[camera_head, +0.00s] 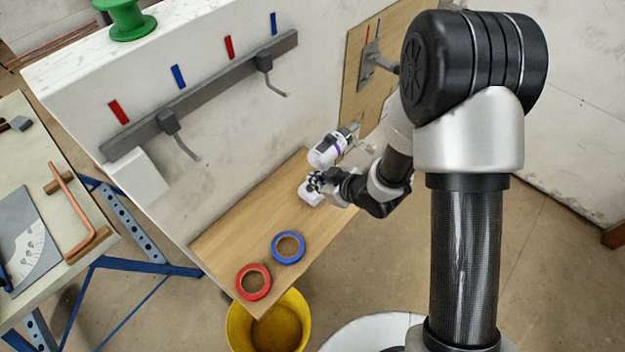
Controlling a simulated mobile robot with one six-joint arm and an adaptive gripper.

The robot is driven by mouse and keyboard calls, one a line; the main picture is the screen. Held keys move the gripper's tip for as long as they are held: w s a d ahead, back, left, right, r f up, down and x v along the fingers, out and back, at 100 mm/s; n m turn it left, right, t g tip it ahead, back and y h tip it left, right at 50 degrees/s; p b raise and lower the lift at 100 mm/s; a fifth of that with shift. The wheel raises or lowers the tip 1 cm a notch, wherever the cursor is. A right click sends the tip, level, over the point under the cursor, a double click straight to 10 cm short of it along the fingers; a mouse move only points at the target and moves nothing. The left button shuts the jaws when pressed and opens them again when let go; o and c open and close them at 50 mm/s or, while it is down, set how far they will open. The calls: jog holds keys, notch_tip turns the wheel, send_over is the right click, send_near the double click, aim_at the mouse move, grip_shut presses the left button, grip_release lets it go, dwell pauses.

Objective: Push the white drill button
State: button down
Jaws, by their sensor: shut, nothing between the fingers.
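The gripper covers most of the handle, and the drill's button cannot be made out. I cannot tell whether the fingertips touch the drill.
Blue tape (288,247) and red tape (253,281) lie on the wooden shelf (225,243), above a yellow bucket (240,327). Hooks (168,122) hang from a grey rail on the white wall. A green spool (127,20) tops the wall; a workbench (85,215) stands at left.

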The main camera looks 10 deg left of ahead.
jog(key=shift+p+v, duration=0.55)
jog(key=shift+v, duration=2.2)
jog(key=shift+w, duration=0.1)
jog(key=shift+r, duration=0.1)
jog(key=d+r+m+t+h+b, duration=0.15)
jog(key=d+r+m+h, duration=0.5)
jog(key=d+r, duration=0.9)
jog(key=s+d+r+m+g, duration=0.1)
jog(key=s+r+m, duration=0.2)
jog(key=s, duration=0.7)
jog(key=s+d+r+m+g, duration=0.1)
jog(key=s+d+r+m, duration=0.1)
jog(key=s, duration=0.8)
notch_tip(320, 180, up, 2)
jog(key=shift+r+m+g+h+b, duration=0.1)
jog(key=shift+m+g+h+b, duration=0.25)
jog(key=shift+m+h+b, duration=0.15)
jog(key=shift+s+d, duration=0.1)
